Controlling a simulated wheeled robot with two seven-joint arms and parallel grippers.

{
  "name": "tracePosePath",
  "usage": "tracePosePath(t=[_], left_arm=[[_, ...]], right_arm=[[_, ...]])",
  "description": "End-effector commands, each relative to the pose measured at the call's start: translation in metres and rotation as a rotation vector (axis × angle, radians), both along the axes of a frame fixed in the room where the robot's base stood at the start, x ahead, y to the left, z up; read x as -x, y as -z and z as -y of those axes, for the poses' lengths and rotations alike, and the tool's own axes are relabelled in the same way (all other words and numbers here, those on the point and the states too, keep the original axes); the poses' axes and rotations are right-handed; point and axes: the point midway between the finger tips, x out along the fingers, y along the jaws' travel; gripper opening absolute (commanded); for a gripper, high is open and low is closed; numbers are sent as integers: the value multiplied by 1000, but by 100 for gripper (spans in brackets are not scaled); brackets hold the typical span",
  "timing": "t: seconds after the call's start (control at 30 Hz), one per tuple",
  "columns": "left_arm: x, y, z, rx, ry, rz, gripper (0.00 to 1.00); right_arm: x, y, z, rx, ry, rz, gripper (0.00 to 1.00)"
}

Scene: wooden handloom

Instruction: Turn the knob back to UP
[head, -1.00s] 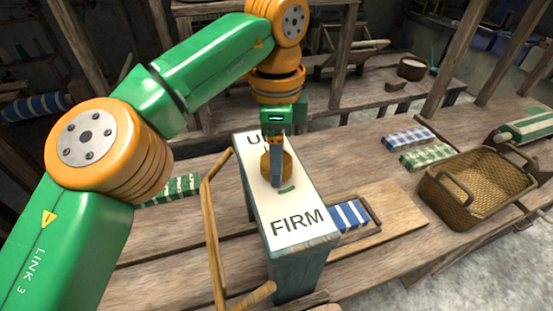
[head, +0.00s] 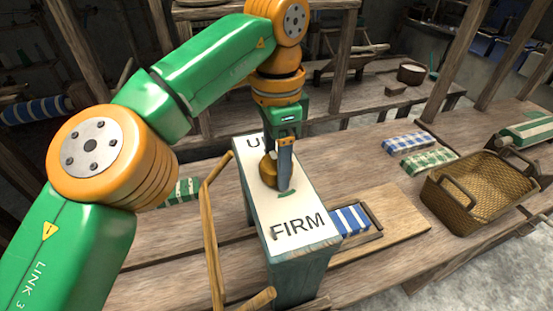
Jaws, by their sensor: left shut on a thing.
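The knob (head: 268,170) is a round brown-gold wooden piece on the white top plate (head: 306,205) of a blue-green post. The plate reads "FIRM" at its near end and "U…" at its far end, the rest hidden by my gripper. My left gripper (head: 285,180) points down from above and is shut on the knob, its finger covering the knob's right side. A small green mark (head: 287,193) shows on the plate just below the fingertip. My right gripper is not in view.
A bent wooden frame (head: 212,220) stands close left of the post. A blue-striped cloth (head: 350,219) lies to its right on a board. Further right are folded cloths (head: 408,142) and a wicker basket (head: 491,205).

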Motion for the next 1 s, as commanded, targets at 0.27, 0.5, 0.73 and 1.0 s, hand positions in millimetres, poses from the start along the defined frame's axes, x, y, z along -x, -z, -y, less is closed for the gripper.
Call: tracePosePath(t=[0.27,0.5,0.73,1.0], left_arm=[[-1,-1,0,0,-3,2,91],[0,0,0,0,-1,1,96],[0,-37,0,1,-3,3,96],[0,-74,0,1,-2,0,96]], right_arm=[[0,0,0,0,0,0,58],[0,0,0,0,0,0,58],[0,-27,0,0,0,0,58],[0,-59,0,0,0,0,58]])
